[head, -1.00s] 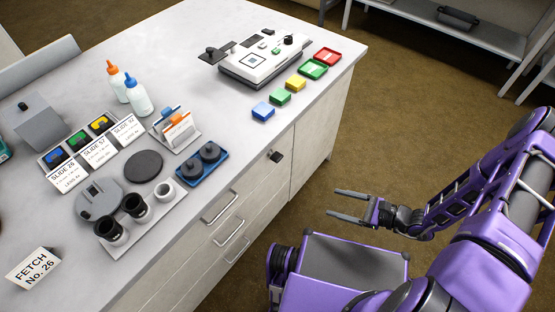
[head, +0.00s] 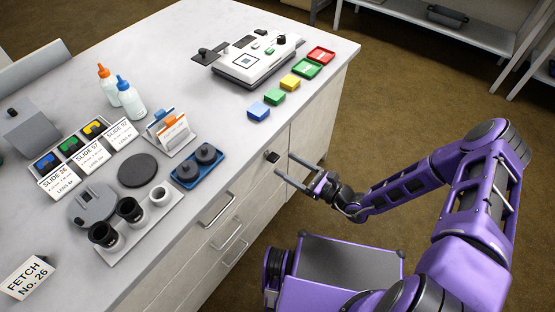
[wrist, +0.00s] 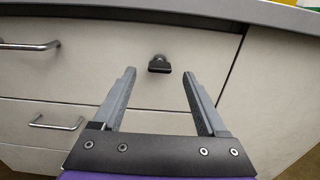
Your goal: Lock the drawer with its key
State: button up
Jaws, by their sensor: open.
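The small black key (head: 272,156) sticks out of the front of the top drawer, below the bench's edge. In the wrist view the key (wrist: 159,64) shows ahead of my gripper, between and beyond its fingertips, with its bow lying flat. The drawer front (wrist: 100,65) looks closed, flush with the panels around it. My gripper (head: 282,164) is open and empty, pointing at the drawer front. In the wrist view the two grey fingers of the gripper (wrist: 160,72) stand wide apart, on either side of the key, and do not appear to touch it.
Drawer handles (head: 216,210) stick out left of the key, another (wrist: 30,46) showing in the wrist view. The bench top (wrist: 240,12) overhangs above. Colored blocks (head: 274,97), a blue tray (head: 199,180) and a microscope stage (head: 254,62) stand on it. The floor at right is clear.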

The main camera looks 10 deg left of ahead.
aim_at(277, 159)
jog(key=shift+x, duration=2.25)
jog(key=shift+c, duration=0.2)
grip_shut()
